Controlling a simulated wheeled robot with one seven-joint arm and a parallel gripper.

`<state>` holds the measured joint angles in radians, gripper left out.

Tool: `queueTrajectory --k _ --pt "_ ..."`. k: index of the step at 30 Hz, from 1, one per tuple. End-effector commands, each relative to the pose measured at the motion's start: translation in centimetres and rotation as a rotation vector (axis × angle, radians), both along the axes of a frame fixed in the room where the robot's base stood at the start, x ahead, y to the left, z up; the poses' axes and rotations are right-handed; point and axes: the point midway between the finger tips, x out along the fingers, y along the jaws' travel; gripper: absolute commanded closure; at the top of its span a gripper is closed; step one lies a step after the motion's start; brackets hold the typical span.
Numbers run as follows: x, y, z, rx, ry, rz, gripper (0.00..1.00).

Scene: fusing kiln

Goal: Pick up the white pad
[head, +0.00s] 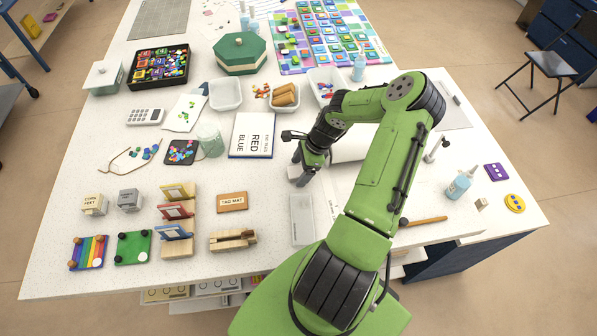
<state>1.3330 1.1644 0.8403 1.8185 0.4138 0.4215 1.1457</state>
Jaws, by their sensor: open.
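My gripper (303,169) points down over the middle of the white table, with its jaws open. A small pale block (293,172), which may be the white pad, shows right at the fingertips and is partly hidden by them. I cannot tell whether the fingers touch it or stand around it. A flat light grey-white slab (302,221) lies on the table just in front of the gripper. It is apart from the fingers.
A RED/BLUE card (252,135) lies left of the gripper. A TAG MAT sign (232,202) and small wooden stands (177,213) are at the front left. Trays, a green box (240,54) and a colourful mat (330,35) fill the back. My arm hides part of the right side.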

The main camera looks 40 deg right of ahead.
Motion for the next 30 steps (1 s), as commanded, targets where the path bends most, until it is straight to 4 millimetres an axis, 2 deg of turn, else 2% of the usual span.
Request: queueTrajectory --k 3,16,23,26,30 --pt "0.0 0.0 0.0 -0.001 0.0 0.0 0.17" --pt "0.0 -0.1 0.1 -0.001 0.0 0.0 0.81" --pt "0.0 -0.2 0.8 -0.004 -0.003 0.0 0.82" --pt "0.0 -0.2 2.9 -0.007 -0.002 0.001 0.82" --pt "0.0 -0.3 6.5 -0.007 -0.002 -0.001 0.82"
